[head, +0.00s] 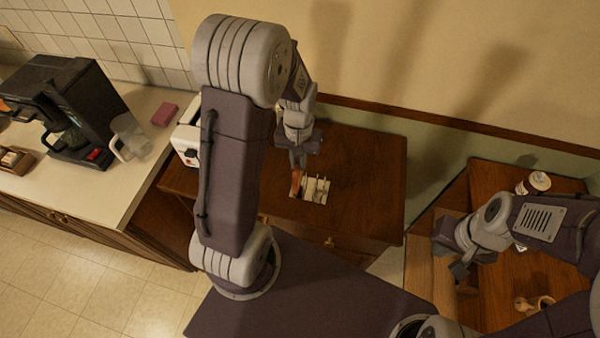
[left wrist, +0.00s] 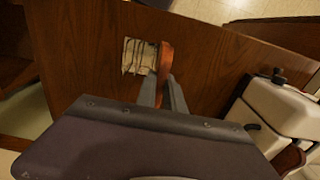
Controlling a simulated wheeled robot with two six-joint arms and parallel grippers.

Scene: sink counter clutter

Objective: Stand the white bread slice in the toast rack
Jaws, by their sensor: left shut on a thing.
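My left gripper (head: 298,158) is shut on a bread slice (head: 296,182), seen edge-on as an orange-brown crust; its faces are mostly hidden. The slice (left wrist: 166,58) also shows between the fingertips in the left wrist view (left wrist: 162,92). The pale wire toast rack (head: 318,190) is on the brown wooden table, just right of the slice. In the left wrist view the rack (left wrist: 136,56) lies just left of the slice; I cannot tell whether they touch. My right gripper (head: 458,262) is over the right-hand wooden surface, away from the rack; its jaw opening is unclear.
A white toaster (head: 186,138) stands left of the rack. The left counter holds a black coffee machine (head: 75,110), a clear jug (head: 128,138) and a pink sponge (head: 164,115). The table (head: 365,175) is bare right of the rack. A jar (head: 539,181) stands at far right.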

